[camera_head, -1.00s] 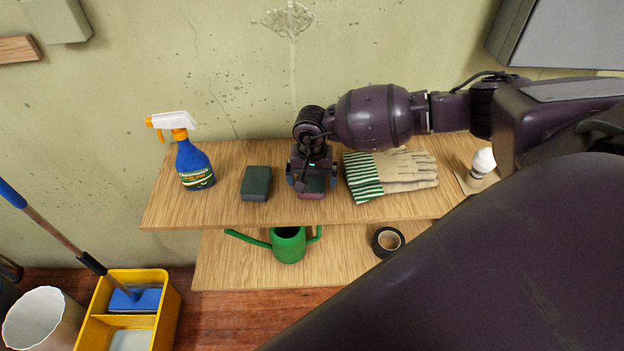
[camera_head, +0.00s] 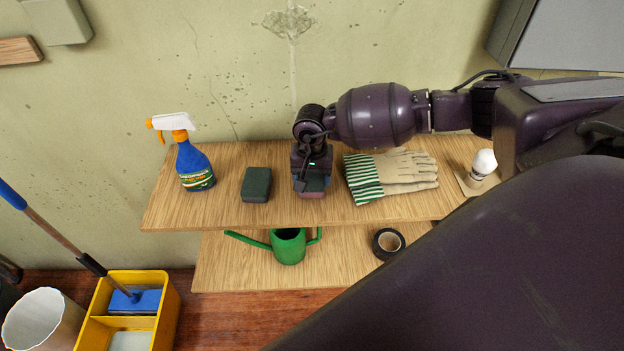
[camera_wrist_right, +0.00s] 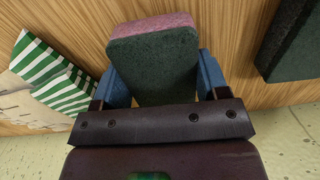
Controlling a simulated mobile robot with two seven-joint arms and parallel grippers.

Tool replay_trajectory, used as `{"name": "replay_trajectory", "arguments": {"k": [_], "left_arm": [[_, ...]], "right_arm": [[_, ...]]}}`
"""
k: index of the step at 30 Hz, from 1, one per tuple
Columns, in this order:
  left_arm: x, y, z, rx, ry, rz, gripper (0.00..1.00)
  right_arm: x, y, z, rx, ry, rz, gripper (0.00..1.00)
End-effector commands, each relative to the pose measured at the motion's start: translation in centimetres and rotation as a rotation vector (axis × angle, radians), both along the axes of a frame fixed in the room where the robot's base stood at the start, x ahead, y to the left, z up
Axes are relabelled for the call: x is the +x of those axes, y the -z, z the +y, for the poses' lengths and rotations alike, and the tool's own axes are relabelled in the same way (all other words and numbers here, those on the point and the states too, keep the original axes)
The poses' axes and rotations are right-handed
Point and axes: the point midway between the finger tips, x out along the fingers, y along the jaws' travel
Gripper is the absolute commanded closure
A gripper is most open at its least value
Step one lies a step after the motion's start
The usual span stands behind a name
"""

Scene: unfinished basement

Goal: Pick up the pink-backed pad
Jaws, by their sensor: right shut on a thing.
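The pink-backed pad (camera_head: 312,194) is on the upper wooden shelf, mostly hidden under my right gripper in the head view. In the right wrist view the pad (camera_wrist_right: 154,60) shows a dark green face and a pink side. My right gripper (camera_head: 312,184) points down over it, and its blue fingers (camera_wrist_right: 162,84) press on both sides of the pad. It is shut on the pad. I cannot tell a gap between pad and shelf. A second dark green pad (camera_head: 256,184) lies to the left, apart from the gripper. My left gripper is not in view.
Below are a green watering can (camera_head: 288,246) and black tape (camera_head: 388,242). A yellow bucket (camera_head: 168,312) stands at lower left.

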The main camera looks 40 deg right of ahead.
Motion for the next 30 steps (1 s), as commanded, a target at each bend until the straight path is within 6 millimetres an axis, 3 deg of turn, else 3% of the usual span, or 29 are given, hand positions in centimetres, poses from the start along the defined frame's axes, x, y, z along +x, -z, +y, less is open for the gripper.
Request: {"name": "replay_trajectory", "arguments": {"k": [5,18,24,30], "left_arm": [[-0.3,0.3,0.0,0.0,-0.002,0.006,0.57],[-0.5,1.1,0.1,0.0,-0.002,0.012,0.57],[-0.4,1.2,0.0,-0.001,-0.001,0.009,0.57],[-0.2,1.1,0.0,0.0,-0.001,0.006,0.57]], "right_arm": [[0.1,-3.2,-0.1,-0.002,-0.001,-0.004,0.54],[0.0,-14.2,-0.1,-0.002,-0.001,-0.004,0.54],[0.0,-17.4,0.0,0.0,0.0,-0.002,0.54],[0.0,-18.9,0.0,-0.001,-0.001,0.001,0.54]]}}
